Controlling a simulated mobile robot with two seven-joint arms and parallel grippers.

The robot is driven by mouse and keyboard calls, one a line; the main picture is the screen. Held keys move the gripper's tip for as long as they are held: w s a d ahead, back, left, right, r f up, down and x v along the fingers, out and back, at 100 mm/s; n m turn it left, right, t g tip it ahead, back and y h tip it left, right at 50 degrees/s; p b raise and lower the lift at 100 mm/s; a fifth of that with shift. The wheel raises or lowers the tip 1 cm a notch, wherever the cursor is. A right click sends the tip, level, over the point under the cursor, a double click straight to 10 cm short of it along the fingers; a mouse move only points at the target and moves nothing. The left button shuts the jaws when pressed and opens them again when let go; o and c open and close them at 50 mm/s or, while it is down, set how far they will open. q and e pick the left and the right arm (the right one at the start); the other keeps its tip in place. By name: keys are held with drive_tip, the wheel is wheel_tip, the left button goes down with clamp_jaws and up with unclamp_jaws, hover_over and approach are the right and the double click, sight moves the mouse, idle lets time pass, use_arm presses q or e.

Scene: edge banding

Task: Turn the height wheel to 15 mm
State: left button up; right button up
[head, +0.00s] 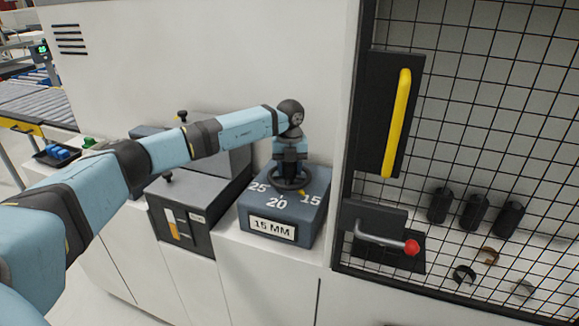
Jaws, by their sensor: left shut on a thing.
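The height wheel (291,184) is a dark round handwheel on top of a blue-grey box (316,220). The box top carries the white numbers 25, 20 and 15, and a plate on its front reads 15 MM (272,229). A small yellow pointer mark (301,193) shows at the wheel's edge, close to the number 15. My left gripper (290,173) points down from above and is shut on the wheel; the arm's end partly hides the wheel's far side. My right gripper is not in view.
Left of the box stands a dark grey machine unit (210,185) with knobs. To the right is a mesh guard (500,120) with a yellow handle (397,122) and a red-knobbed lever (411,247). A roller conveyor (35,95) is at far left.

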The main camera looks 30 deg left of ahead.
use_arm(q)
drive_tip(key=shift+r+n, duration=0.1)
drive_tip(key=shift+n, duration=0.8)
drive_tip(key=o, duration=0.9)
drive_tip(key=shift+o, duration=0.2)
wheel_tip(320, 180, up, 14)
drive_tip(key=b, duration=0.2)
drive_tip(key=shift+f, duration=0.2)
